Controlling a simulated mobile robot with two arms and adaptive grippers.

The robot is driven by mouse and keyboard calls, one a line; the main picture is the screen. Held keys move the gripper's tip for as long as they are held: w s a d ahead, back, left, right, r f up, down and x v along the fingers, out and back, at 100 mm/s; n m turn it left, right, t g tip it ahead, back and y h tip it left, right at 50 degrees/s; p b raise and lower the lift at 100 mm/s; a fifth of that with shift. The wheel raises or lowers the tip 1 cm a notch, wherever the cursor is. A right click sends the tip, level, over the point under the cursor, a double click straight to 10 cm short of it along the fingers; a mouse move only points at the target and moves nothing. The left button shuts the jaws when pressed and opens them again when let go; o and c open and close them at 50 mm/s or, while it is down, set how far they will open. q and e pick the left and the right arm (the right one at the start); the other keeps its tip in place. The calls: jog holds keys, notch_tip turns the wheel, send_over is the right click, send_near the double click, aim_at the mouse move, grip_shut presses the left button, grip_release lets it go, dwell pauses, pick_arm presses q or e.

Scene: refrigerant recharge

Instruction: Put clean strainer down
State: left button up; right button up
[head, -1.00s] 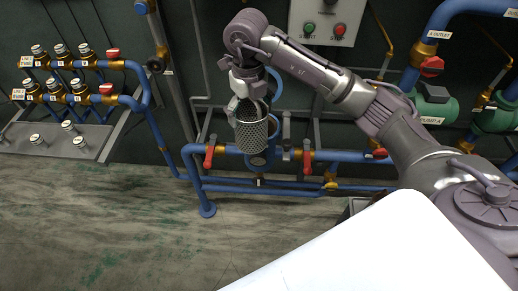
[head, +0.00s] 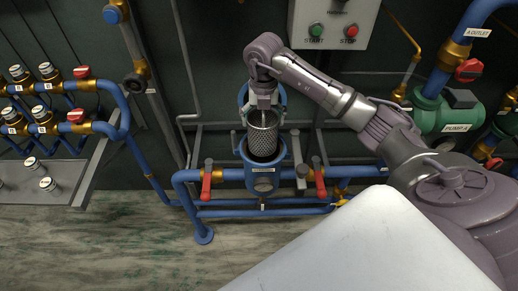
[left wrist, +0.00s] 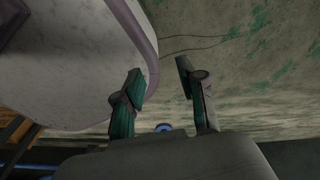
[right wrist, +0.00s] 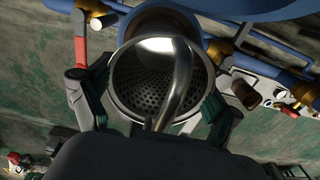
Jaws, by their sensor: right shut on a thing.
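The clean strainer (head: 263,128), a grey perforated metal basket, hangs upright at the blue housing (head: 263,182). Its lower end appears to be inside or right over the housing's open mouth; how deep I cannot tell. My right gripper (head: 263,102) is above it and shut on it. In the right wrist view the strainer (right wrist: 140,82) shows its open top, perforated inside and curved handle between the fingers. My left gripper (left wrist: 160,75) is open and empty in the left wrist view, away from the housing; it is not in the head view.
Red-handled valves (head: 206,180) and (head: 319,178) flank the housing on the blue pipe (head: 222,212). A start/stop box (head: 333,22) is on the wall above right. A green pump (head: 445,118) stands at right. A shelf with several valves (head: 75,170) is at left. The floor in front is clear.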

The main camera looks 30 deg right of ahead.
jog(key=f, duration=0.3)
jog(key=shift+s+f, duration=0.3)
jog(key=shift+f, duration=0.05)
notch_tip(320, 180, down, 4)
jog(key=shift+w+r+p, duration=0.1)
jog(key=shift+p, duration=0.45)
pick_arm(q)
jog(key=shift+s+r, duration=0.2)
jog(key=shift+r, duration=0.45)
jog(key=shift+f, duration=0.1)
pick_arm(e)
jog(key=shift+f, duration=0.25)
pick_arm(q)
jog(key=shift+f+b, duration=0.3)
jog(key=shift+b, duration=0.1)
pick_arm(e)
jog(key=shift+f, duration=0.4)
jog(key=shift+f, duration=0.15)
